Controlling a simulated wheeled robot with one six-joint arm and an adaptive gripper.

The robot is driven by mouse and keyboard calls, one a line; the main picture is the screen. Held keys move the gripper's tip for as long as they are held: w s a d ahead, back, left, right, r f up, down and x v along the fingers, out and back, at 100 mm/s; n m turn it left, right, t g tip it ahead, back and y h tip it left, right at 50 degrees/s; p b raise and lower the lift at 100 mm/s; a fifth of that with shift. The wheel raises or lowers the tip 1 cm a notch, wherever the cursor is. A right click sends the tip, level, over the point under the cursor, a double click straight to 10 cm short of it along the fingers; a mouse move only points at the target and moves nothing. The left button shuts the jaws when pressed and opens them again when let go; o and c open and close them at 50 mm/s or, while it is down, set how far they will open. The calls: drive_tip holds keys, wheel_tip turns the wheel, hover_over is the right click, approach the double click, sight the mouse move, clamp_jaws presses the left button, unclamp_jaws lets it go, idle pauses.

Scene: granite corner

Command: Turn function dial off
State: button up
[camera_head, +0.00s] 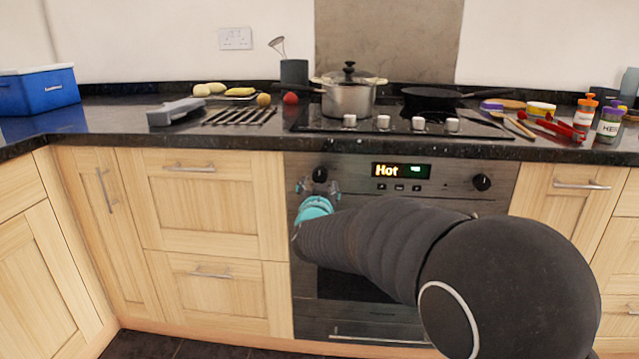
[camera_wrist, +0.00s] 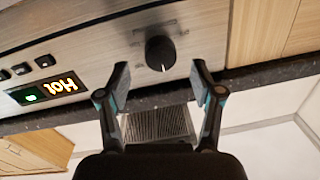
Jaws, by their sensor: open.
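The oven's left black dial (camera_head: 320,174) is on the steel control panel, with my gripper (camera_head: 320,187) just in front of and below it. In the wrist view the same dial (camera_wrist: 160,53) is round and black, with a white mark at its lower edge. My gripper's two fingers (camera_wrist: 161,74) are spread, one on each side below the dial, with nothing between them. Contact with the dial does not show. A second black dial (camera_head: 481,182) is at the panel's right. No readable label shows which dial is the function dial. The oven display (camera_head: 401,171) reads "Hot" in yellow.
The dark worktop edge (camera_head: 230,144) overhangs just above the panel. A hob with a steel pot (camera_head: 349,98) and a black pan (camera_head: 430,97) is above. Small buttons (camera_head: 400,187) sit under the display. Wooden cupboards flank the oven.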

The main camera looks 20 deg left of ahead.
drive_tip(key=v, duration=0.9)
